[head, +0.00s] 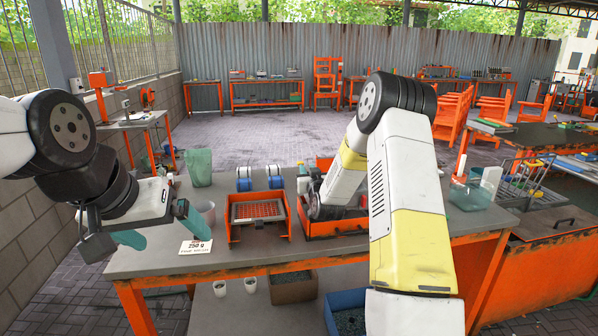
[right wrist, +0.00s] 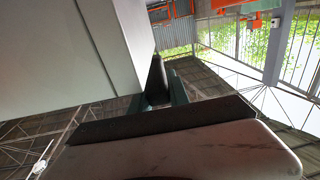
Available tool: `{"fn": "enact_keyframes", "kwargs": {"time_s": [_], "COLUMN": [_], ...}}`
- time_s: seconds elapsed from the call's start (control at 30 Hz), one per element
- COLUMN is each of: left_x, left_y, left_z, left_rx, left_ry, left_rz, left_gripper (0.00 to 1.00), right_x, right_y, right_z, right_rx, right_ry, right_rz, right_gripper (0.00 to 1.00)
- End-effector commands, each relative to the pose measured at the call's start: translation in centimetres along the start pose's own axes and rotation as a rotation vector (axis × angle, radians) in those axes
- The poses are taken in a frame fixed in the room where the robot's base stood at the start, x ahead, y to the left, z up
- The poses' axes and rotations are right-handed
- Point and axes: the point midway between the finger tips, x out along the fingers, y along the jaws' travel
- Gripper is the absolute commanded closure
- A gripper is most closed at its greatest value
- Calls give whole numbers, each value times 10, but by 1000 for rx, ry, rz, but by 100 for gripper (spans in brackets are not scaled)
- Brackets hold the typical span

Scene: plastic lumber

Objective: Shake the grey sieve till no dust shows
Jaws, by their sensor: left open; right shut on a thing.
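A grey-framed sieve (head: 258,210) sits in an orange box (head: 262,236) on the near table; orange shows through its mesh. It is too small to tell whether dust lies on it. My left gripper (head: 158,236) is open and empty at the table's left, its teal fingers apart. My right arm reaches down over the table, and its forearm hides its fingertips in the head view. I cannot tell whether this panel is part of a sieve.
A second orange box (head: 348,227) stands right of the sieve, partly behind my arm. A white card reading 250 (head: 196,246), a green container (head: 199,167), two blue-ended rollers (head: 259,178) and a clear tub (head: 468,194) are on the table (head: 420,217). Bins stand below.

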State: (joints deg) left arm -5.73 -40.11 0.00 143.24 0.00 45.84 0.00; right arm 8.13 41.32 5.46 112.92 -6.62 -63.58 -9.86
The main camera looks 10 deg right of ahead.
Motion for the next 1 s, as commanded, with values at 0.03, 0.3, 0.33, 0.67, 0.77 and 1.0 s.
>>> {"fn": "enact_keyframes", "kwargs": {"time_s": [0.03,0.3,0.33,0.67,0.77,1.0], "left_x": [0,0,0,0,0,0], "left_y": [0,0,0,0,0,0], "left_z": [0,0,0,0,0,0], "left_rx": [0,0,0,0,0,0], "left_ry": [0,0,0,0,0,0], "left_rz": [0,0,0,0,0,0], "left_gripper": [5,5,5,5,5,5], "right_x": [0,0,0,0,0,0], "right_y": [0,1,2,45,45,45], "right_z": [0,0,0,-1,-1,-1], "right_rx": [0,0,0,-1,-1,-1], "right_ry": [0,1,1,1,1,1], "right_rz": [0,1,1,2,0,0], "right_gripper": [100,100,100,100,100,65]}}
